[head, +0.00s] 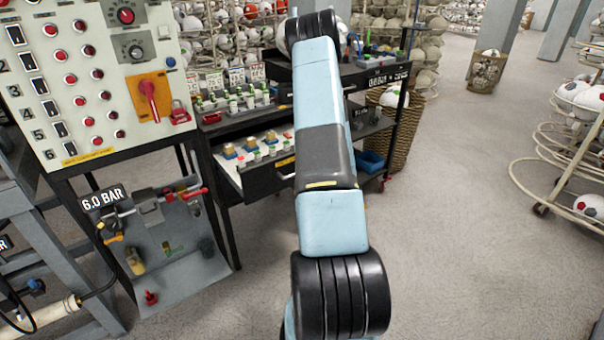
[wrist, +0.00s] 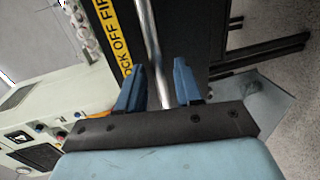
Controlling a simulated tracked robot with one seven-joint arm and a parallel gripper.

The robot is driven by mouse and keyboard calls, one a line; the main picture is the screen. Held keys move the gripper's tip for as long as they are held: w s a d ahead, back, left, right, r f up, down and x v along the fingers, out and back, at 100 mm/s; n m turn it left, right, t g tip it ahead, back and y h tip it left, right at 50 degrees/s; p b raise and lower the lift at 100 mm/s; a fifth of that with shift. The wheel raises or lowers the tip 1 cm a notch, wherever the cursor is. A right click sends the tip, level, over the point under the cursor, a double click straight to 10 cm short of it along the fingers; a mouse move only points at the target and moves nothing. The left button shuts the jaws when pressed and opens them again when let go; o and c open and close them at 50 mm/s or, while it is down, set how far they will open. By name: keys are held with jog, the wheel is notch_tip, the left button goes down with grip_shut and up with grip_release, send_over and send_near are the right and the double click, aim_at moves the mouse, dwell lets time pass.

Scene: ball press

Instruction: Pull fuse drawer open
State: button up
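The fuse drawer (head: 228,177) stands partly out of the dark bench in the head view, with pale side, dark front and rows of small capped items inside. In the wrist view its dark front (wrist: 190,25) carries a yellow "LOCK OFF" label (wrist: 113,35). A round metal handle bar (wrist: 150,45) runs between the two blue fingers of my gripper (wrist: 158,68). The fingers are apart, with a clear gap between the bar and the right finger. Contact with the left finger cannot be told.
A switch panel (head: 125,70) with a red rotary handle stands left of the drawer, above a 6.0 BAR valve board (head: 165,240). A wicker basket (head: 400,140) is behind my arm. Ball racks (head: 575,150) stand at right. The grey floor (head: 460,230) at right is clear.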

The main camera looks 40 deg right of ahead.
jog(key=v, duration=1.1)
jog(key=shift+s, duration=0.15)
jog(key=shift+f, duration=0.1)
jog(key=w+a+r+m+g+h, duration=0.2)
jog(key=w+r+m+g, duration=0.15)
jog(key=w+r, duration=0.65)
jog(key=s+a+r+m+g+h, duration=0.1)
jog(key=a+r+m, duration=0.25)
jog(key=r, duration=0.25)
jog(key=a+r+m+g, duration=0.1)
jog(key=a+r+m, duration=0.1)
jog(key=a+r, duration=0.3)
jog(key=s+a+r+m+g+y, duration=0.1)
jog(key=s+a+r+m+g, duration=0.1)
jog(key=s+a+r+m, duration=0.2)
jog(key=s+a+r+m+g+y, duration=0.2)
jog(key=s+a+r+m, duration=0.2)
jog(key=s+a+r, duration=0.6)
jog(key=s+a, duration=0.7)
jog(key=s, duration=0.1)
jog(key=shift+s+a+m+y, duration=0.25)
jog(key=shift+s+m+y, duration=0.05)
jog(key=shift+s, duration=0.1)
